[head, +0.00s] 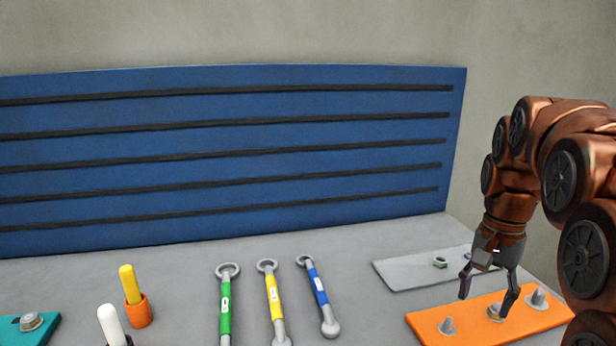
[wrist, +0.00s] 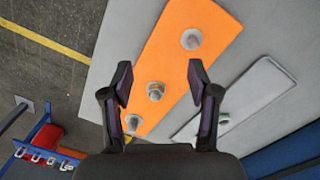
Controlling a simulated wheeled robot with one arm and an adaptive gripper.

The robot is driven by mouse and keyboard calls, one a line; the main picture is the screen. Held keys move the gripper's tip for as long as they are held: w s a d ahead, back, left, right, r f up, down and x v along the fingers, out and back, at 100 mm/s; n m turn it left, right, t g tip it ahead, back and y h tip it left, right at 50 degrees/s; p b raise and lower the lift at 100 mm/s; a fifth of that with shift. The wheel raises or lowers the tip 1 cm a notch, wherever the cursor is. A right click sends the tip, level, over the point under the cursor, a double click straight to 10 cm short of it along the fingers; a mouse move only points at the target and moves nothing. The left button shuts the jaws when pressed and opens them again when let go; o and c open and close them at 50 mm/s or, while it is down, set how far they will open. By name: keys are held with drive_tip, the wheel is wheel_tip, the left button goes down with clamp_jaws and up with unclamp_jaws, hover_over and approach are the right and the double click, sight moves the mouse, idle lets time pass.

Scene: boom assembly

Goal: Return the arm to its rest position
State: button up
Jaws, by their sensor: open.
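My gripper (head: 487,284) hangs from the copper-coloured arm on the right side of the head view, above the orange plate (head: 418,322). Its two fingers are apart, with nothing held between them. In the wrist view my gripper (wrist: 160,90) also shows spread fingers over the orange plate (wrist: 185,50). Grey pegs stand on this plate, including a left peg (head: 447,326) and a right peg (head: 537,298). The middle peg (head: 495,312) is partly hidden by a finger in the head view.
A grey plate (head: 410,272) with a small nut lies behind the orange one. Green (head: 225,305), yellow (head: 273,300) and blue (head: 318,290) rods lie mid-table. An orange holder (head: 138,312) and teal plate (head: 40,333) are left. A blue slatted panel (head: 230,150) stands behind.

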drive_tip(key=s+a+f+n, duration=0.1)
drive_tip(key=s+a+f, duration=0.1)
drive_tip(key=s+a, duration=0.1)
drive_tip(key=s+a+f+n, duration=0.2)
drive_tip(key=s, duration=0.3)
drive_tip(key=s+a+f+n+g, duration=0.1)
drive_tip(key=s+a+f, duration=0.1)
drive_tip(key=s+a, duration=0.1)
drive_tip(key=shift+s+a+f+n, duration=0.3)
drive_tip(key=shift+s+n, duration=0.1)
drive_tip(key=shift+s, duration=0.2)
drive_tip(key=s+a+f+n, duration=0.2)
drive_tip(key=s+f, duration=0.2)
drive_tip(key=s, duration=0.3)
drive_tip(key=s+a+f+n, duration=0.2)
drive_tip(key=s+f, duration=0.2)
drive_tip(key=s, duration=0.2)
wheel_tip(320, 180, up, 15)
drive_tip(key=p, duration=1.3)
drive_tip(key=shift+w, duration=0.4)
drive_tip(key=shift+d+f, duration=0.1)
drive_tip(key=shift+d, duration=0.05)
